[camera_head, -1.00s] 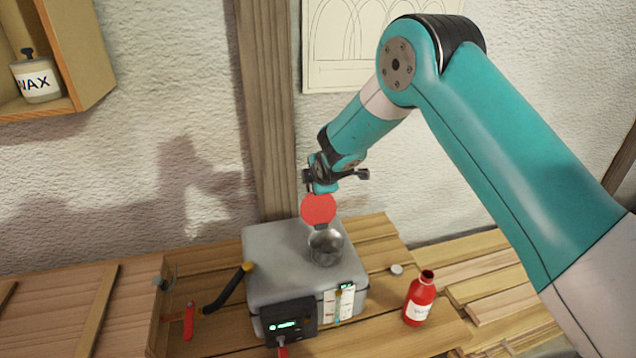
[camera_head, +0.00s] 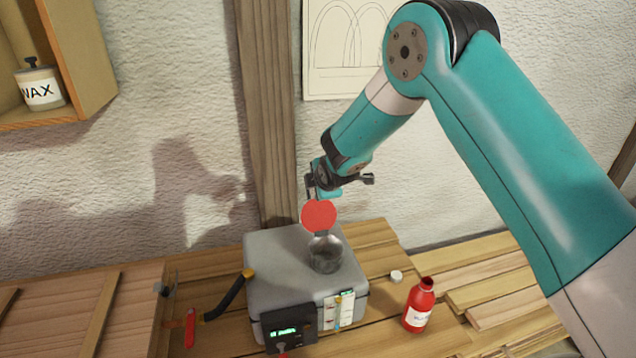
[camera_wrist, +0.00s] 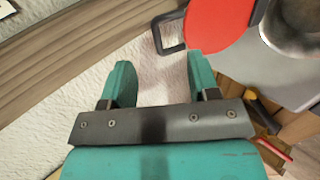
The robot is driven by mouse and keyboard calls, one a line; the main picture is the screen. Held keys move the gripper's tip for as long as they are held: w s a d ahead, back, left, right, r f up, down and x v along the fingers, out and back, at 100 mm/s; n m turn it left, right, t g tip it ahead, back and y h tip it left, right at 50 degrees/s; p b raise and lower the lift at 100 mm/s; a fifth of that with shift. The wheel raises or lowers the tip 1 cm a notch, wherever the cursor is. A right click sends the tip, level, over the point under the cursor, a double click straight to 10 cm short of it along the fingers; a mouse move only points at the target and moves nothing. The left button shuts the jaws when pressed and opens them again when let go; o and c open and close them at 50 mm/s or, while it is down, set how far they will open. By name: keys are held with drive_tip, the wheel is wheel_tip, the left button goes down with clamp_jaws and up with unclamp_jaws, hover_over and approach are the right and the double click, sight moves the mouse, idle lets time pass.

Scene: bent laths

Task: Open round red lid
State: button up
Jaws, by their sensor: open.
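The round red lid (camera_head: 319,216) stands raised, roughly upright, at the back of a round metal opening (camera_head: 325,254) on top of a grey box (camera_head: 268,262). In the wrist view the red lid (camera_wrist: 216,22) shows at the top, with a dark handle (camera_wrist: 168,34) at its edge, and the metal opening (camera_wrist: 297,22) is to its right. My gripper (camera_head: 322,194) is just above and behind the lid. In the wrist view my gripper (camera_wrist: 158,72) has its teal fingers apart, with nothing between them; the lid and handle lie beyond the fingertips.
A red bottle (camera_head: 419,306) and a small white cap (camera_head: 396,277) stand right of the box on the plank bench. A black hose (camera_head: 226,298) is at the box's left. The wall and a wooden post (camera_head: 262,110) are close behind. A wax jar (camera_head: 41,88) sits on a shelf.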

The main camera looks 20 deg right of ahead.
drive_tip(key=p+v, duration=0.1)
drive_tip(key=v, duration=0.5)
drive_tip(key=shift+p, duration=0.3)
drive_tip(key=s+r+b, duration=0.1)
drive_tip(key=s+r, duration=0.1)
drive_tip(key=s, duration=1.2)
drive_tip(key=shift+b, duration=0.3)
drive_tip(key=s+a+f+m+g+y+b, duration=0.2)
drive_tip(key=s+m+g+b, duration=0.3)
drive_tip(key=s+b, duration=0.3)
drive_tip(key=s+a+f+m+g+y+b, duration=0.2)
drive_tip(key=s+m+g+b, duration=0.2)
drive_tip(key=s, duration=1.3)
drive_tip(key=m+b, duration=0.2)
drive_tip(key=b, duration=0.1)
drive_tip(key=shift+a+g+b, duration=0.3)
drive_tip(key=shift+g+b, duration=0.1)
